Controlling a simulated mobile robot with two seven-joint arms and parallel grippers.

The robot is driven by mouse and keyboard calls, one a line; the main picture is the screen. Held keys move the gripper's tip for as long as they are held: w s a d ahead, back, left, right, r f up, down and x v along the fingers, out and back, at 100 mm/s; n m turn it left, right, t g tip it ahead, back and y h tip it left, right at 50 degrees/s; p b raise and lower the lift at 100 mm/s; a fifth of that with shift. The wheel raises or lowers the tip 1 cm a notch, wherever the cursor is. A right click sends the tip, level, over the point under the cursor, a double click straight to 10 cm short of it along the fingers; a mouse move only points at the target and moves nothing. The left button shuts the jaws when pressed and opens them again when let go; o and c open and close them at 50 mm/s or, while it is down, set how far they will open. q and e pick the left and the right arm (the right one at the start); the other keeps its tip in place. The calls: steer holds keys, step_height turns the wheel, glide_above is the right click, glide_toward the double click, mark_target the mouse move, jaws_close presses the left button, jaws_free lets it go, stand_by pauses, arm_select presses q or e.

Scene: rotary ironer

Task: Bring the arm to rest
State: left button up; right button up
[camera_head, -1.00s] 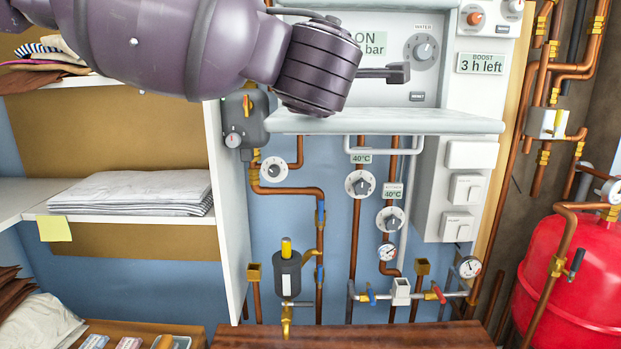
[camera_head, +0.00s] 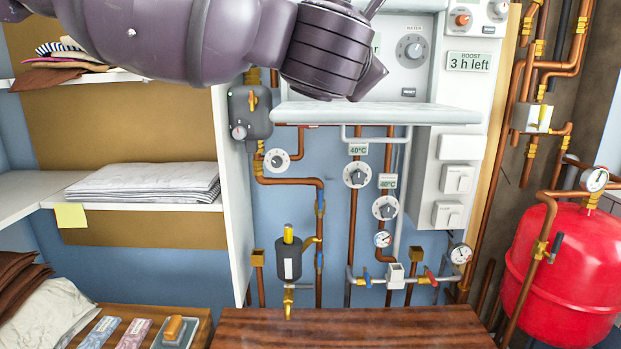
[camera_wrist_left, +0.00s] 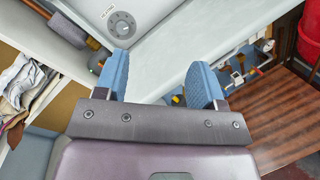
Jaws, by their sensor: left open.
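My left arm comes in from the upper left in the head view, in front of the white control unit (camera_head: 461,95). Its gripper is cut off at the top edge of that view. In the left wrist view my left gripper (camera_wrist_left: 168,82) shows two blue fingers set wide apart with nothing between them. The unit's pale shelf (camera_head: 385,114) lies beyond the fingers, and it also shows in the wrist view (camera_wrist_left: 165,67). My right gripper is in neither view.
A white shelf holds folded linen (camera_head: 150,181) at the left. Copper pipes with dials (camera_head: 386,208) and valves run below the unit. A red tank (camera_head: 565,262) stands at the right. A wooden tabletop (camera_head: 350,328) is bare at the bottom.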

arm_select(q)
steer(key=s+d+f+n+g+h, duration=0.2)
steer(key=s+d+n+g+h, duration=0.2)
steer(key=d+n+h, duration=0.2)
steer(key=s+d+f+n+g+h, duration=0.3)
steer(key=d+n+h, duration=0.2)
steer(key=d+n, duration=0.1)
steer(key=w+a+f+n+t+y, duration=0.2)
steer(key=w+a+f+n+t, duration=0.25)
steer(key=a+f+n, duration=0.65)
steer(key=w+a+f+n+t+y, duration=0.1)
steer(key=w+a+f+n+t, duration=0.3)
steer(key=a+f+n, duration=0.7)
steer(key=s+a+f+n+g+y, duration=0.15)
steer(key=a+f+n+y, duration=0.35)
steer(key=f, duration=0.5)
steer(key=s+a+f+n+y, duration=0.2)
steer(key=a+f+n+y, duration=0.1)
steer(key=a+f, duration=0.6)
steer(key=s+a+f+n+g+y, duration=0.2)
steer(key=s+a+f, duration=0.2)
steer(key=s+f, duration=0.7)
steer(key=s+a+f+n+g+y, duration=0.3)
steer(key=s+a+f, duration=0.2)
steer(key=s+f, duration=0.7)
steer(key=shift+a+b, duration=0.2)
steer(key=shift+b, duration=0.1)
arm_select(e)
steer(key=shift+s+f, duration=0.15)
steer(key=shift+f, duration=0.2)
